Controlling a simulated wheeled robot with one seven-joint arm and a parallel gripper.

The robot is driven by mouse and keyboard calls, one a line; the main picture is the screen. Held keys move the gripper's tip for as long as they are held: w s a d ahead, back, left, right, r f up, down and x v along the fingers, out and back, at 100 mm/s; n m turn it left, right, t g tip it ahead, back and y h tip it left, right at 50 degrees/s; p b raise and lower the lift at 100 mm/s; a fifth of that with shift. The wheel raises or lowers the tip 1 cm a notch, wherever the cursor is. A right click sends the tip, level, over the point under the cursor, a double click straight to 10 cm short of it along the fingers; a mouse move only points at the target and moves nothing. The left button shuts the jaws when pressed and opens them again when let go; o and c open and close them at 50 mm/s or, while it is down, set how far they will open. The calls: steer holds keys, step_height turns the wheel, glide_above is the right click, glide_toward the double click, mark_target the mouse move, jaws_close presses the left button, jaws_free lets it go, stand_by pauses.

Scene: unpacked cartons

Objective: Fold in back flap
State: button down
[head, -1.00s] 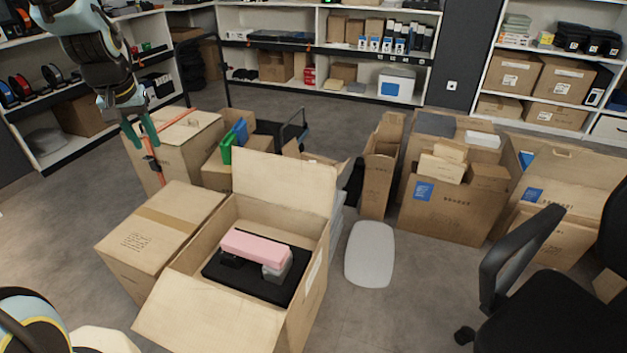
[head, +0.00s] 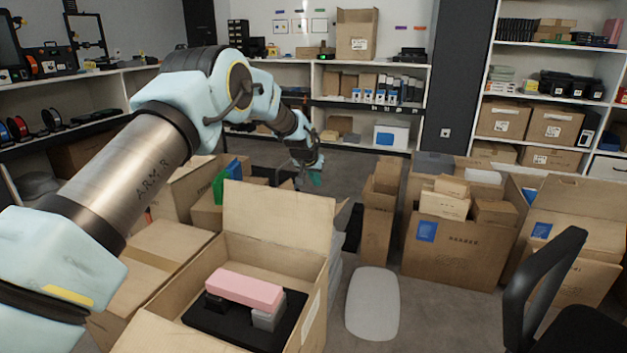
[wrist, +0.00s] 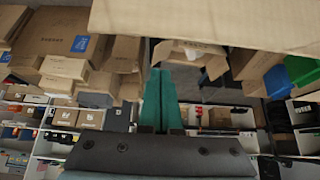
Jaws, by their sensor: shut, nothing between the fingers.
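The open carton (head: 312,312) stands in the lower middle of the head view. Its back flap (head: 278,216) stands up, leaning slightly outward, along the far edge. Inside are a pink box (head: 243,287), a grey item and a black item (head: 225,320). My gripper (head: 314,180) is past the back flap's upper right, on its far side and apparently clear of it. In the wrist view its teal fingers (wrist: 160,78) are together and empty. A cardboard panel (wrist: 205,22) that looks like the back flap crosses the top of the wrist view.
A closed carton (head: 165,245) stands left of the open one, partly behind my arm. Filled cartons (head: 455,255) stand at the right, with a chair (head: 545,290) in front. A white rounded panel (head: 372,303) lies on the floor. Shelves (head: 370,115) line the back.

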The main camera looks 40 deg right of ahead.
steer(key=x, duration=0.6)
steer(key=shift+s+a+r, duration=0.1)
steer(key=shift+s+a, duration=0.2)
steer(key=shift+a, duration=0.3)
steer(key=shift+s+a+r, duration=0.1)
steer(key=shift+s+a, duration=0.2)
steer(key=shift+a, duration=0.35)
steer(key=shift+s+a, duration=0.35)
steer(key=shift+a, duration=0.25)
